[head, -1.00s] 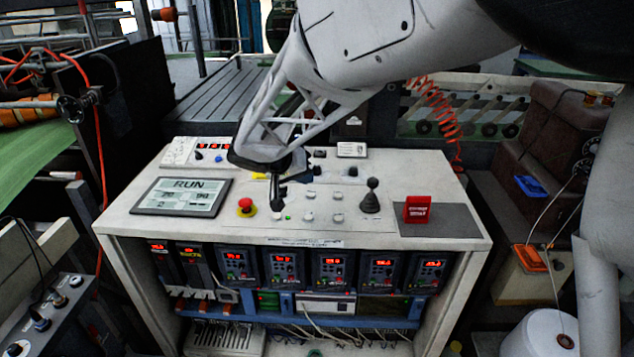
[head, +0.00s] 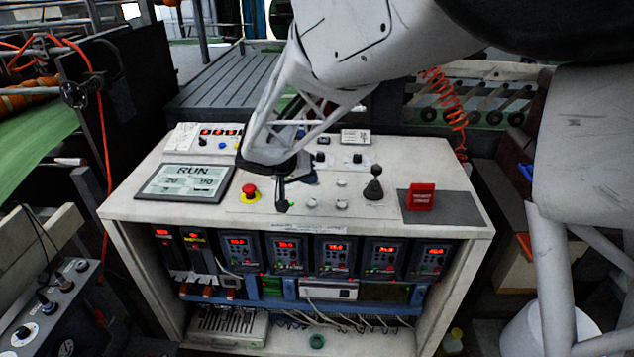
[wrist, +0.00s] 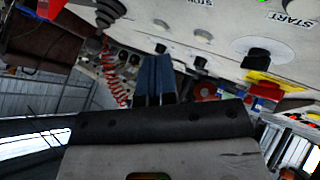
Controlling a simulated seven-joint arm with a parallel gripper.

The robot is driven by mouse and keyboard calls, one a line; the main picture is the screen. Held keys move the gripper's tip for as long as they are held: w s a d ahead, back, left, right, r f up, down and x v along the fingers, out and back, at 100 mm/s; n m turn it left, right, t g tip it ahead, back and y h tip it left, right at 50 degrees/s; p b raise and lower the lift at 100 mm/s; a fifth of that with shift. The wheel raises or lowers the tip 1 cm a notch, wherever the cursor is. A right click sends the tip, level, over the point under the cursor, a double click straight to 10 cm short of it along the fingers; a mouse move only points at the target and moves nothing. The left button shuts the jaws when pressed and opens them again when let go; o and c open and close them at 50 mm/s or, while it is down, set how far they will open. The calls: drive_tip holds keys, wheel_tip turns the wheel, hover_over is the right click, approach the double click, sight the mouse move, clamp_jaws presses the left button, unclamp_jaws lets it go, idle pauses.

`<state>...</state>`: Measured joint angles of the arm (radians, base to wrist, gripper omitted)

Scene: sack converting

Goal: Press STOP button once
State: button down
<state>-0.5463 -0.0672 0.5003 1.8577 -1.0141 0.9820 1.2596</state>
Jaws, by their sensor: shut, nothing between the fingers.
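The control console (head: 130,212) has a white sloping top. I cannot tell whether the tips touch the panel. In the wrist view a STOP label (wrist: 196,3) is partly cut off at the top edge, with a pale round button (wrist: 203,37) near it. A START label (wrist: 292,20) is to its right. The head view does not show these labels readably.
A display reading RUN (head: 186,182) is on the console's left. A black joystick (head: 374,184) and a red sign block (head: 420,197) stand to the right of my gripper. Several small knobs and buttons lie around it. An orange coiled hose (head: 447,100) hangs behind.

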sight(310, 202)
drive_tip(key=shift+f, duration=3.1)
idle(1.4)
drive_tip(key=shift+r, duration=0.1)
idle(0.3)
drive_tip(key=shift+r, duration=3.25)
drive_tip(key=shift+d, duration=0.1)
